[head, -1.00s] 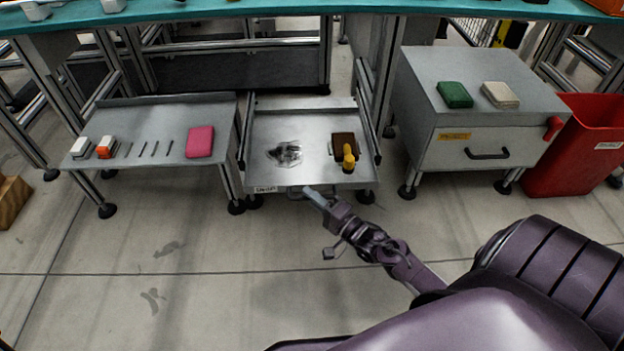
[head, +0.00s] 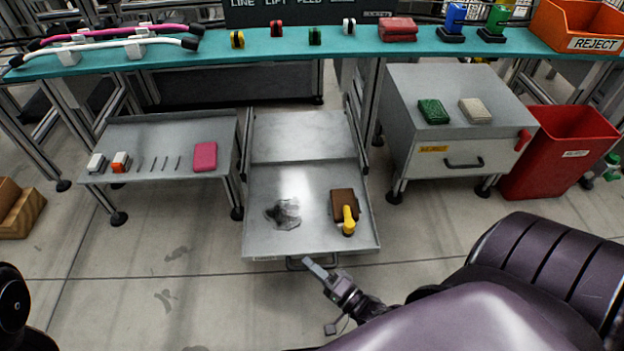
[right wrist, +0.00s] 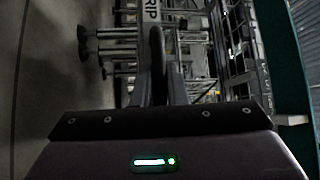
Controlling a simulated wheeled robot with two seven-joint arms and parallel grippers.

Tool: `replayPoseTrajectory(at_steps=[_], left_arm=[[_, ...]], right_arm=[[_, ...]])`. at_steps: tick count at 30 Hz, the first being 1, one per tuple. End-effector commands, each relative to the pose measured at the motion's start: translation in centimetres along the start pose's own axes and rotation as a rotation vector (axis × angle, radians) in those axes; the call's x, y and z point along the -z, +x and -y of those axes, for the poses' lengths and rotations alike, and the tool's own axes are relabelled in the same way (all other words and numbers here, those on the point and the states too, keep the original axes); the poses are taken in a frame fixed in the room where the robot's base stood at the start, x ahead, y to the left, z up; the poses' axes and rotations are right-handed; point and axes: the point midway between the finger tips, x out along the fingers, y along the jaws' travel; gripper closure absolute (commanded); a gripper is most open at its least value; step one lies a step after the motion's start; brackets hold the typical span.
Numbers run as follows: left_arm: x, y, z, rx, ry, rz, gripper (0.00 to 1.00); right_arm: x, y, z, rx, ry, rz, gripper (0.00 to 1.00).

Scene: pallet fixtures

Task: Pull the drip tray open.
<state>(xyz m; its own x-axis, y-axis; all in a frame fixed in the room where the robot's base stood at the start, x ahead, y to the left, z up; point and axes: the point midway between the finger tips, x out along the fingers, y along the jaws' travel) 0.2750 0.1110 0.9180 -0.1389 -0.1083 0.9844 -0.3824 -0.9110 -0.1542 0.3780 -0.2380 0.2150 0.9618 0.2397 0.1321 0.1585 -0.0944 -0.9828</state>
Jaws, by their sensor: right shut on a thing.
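The drip tray (head: 262,215) is a flat grey metal drawer pulled well out from its frame under the bench. A dark wet patch (head: 284,213), a brown block (head: 343,203) and a yellow piece (head: 348,222) are on it. Its handle (head: 294,265) is at the middle of the front edge. My right gripper (head: 312,267) is shut on this handle. In the right wrist view the handle (right wrist: 158,62) is a dark curved bar in front of the gripper, with part of a DRIP label (right wrist: 151,12) beyond it. My left gripper is out of view.
A low side table (head: 140,133) with small blocks, pins and a pink pad stands to the left. A grey drawer cabinet (head: 450,95) and a red bin (head: 560,150) stand to the right.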

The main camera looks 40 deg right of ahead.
Motion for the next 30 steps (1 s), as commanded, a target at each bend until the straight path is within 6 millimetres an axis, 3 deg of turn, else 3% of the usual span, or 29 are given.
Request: replayPoseTrajectory(at_steps=[11, 12, 17, 26, 30], left_arm=[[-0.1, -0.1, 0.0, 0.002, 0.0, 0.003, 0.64], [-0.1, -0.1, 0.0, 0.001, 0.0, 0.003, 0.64], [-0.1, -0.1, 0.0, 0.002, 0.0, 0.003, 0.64], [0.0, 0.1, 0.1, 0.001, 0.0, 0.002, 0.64], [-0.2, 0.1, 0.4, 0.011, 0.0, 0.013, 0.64]], right_arm=[[-0.1, -0.2, 0.0, -0.001, 0.002, 0.001, 1.0], [-0.1, -0.2, 0.0, -0.001, 0.002, 0.001, 0.85], [-0.1, -0.1, 0.0, -0.001, 0.001, 0.001, 0.66], [0.0, -0.1, 0.2, 0.0, 0.0, 0.0, 0.66], [0.1, 0.1, 1.5, -0.001, 0.0, -0.001, 0.66]])
